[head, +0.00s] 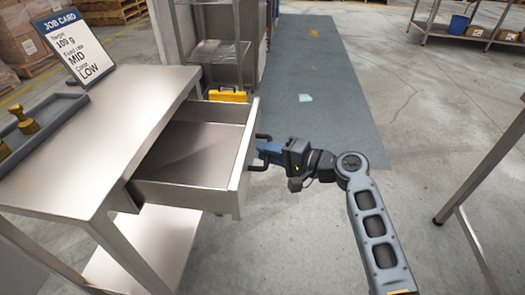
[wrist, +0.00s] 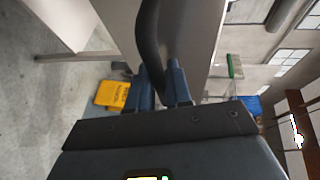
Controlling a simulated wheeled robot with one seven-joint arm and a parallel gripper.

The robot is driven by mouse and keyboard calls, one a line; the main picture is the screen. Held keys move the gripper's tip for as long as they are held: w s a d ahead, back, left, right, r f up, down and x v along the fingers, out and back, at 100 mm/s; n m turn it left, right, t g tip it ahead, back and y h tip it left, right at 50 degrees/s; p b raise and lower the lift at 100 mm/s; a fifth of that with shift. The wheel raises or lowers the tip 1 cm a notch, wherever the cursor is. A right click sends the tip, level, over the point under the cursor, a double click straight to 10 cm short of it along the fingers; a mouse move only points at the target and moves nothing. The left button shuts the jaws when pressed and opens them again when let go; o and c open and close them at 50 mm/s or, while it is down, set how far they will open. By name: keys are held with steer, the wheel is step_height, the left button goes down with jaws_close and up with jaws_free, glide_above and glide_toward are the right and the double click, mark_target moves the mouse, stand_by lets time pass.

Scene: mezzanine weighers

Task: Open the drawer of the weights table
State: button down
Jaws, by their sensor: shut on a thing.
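The weights table (head: 115,130) is a steel table at the left in the head view. Its drawer (head: 190,195) is pulled well out towards the right, and the part of its inside that shows is empty. A dark bar handle (head: 257,167) sits on the drawer front; in the wrist view the handle (wrist: 150,45) runs down between my fingers. My gripper (head: 262,152) is at the drawer front, its blue fingers (wrist: 160,85) shut on the handle.
A job card (head: 72,45) and a grey tray (head: 40,120) with brass weights stand on the tabletop. A yellow case (head: 228,96) is behind the drawer by a steel rack (head: 218,50). Another table's leg (head: 452,200) stands at the right. Floor between is clear.

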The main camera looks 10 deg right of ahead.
steer(key=c, duration=1.1)
jaws_free()
steer(key=v, duration=0.7)
steer(key=shift+s+d+r, duration=0.1)
steer(key=shift+s+d, duration=0.15)
